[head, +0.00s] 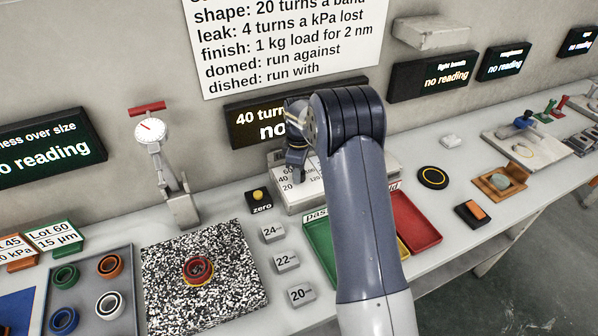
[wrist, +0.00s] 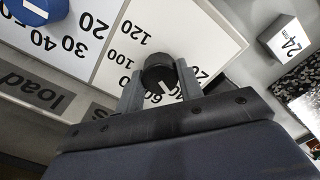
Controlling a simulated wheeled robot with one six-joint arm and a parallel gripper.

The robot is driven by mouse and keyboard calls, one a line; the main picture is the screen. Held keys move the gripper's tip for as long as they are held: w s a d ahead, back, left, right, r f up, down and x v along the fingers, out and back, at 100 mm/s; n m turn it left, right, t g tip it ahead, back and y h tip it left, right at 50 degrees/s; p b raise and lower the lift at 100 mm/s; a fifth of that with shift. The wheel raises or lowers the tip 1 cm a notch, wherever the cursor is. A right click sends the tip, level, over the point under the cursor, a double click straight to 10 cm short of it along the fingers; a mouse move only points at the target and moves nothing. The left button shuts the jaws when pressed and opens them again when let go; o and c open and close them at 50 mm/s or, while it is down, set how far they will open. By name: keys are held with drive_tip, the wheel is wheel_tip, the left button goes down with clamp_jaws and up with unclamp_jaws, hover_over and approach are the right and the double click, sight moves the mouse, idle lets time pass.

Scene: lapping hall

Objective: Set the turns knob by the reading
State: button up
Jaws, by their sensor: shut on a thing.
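The black turns knob (wrist: 158,72) sits on a white dial panel (wrist: 215,45) in the wrist view. My gripper (wrist: 158,82) is shut on it, one finger on each side. A white mark on the knob points down towards the gripper body, near partly hidden numbers that look like 60 and 40; the exact setting I cannot tell. The 100 and 120 are readable at its left. In the head view my gripper (head: 296,162) is at the panel (head: 292,201), and my arm hides the knob. The dark display (head: 252,122) behind shows "40 turn" and "no"; the rest is hidden.
A blue knob (wrist: 38,9) with its own scale lies at the wrist view's upper left. A white 24 block (wrist: 285,38) is at right. The head view shows a dial gauge (head: 151,130), a speckled plate (head: 200,300), a zero button (head: 258,196) and a red tray (head: 415,225).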

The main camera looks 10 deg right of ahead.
drive_tip(key=m, duration=0.4)
drive_tip(key=shift+m, duration=0.3)
drive_tip(key=m, duration=0.4)
drive_tip(key=shift+m, duration=0.3)
drive_tip(key=m, duration=0.4)
drive_tip(key=shift+b, duration=0.3)
drive_tip(key=shift+m, duration=2.3)
drive_tip(key=shift+w, duration=0.1)
drive_tip(key=o, duration=1)
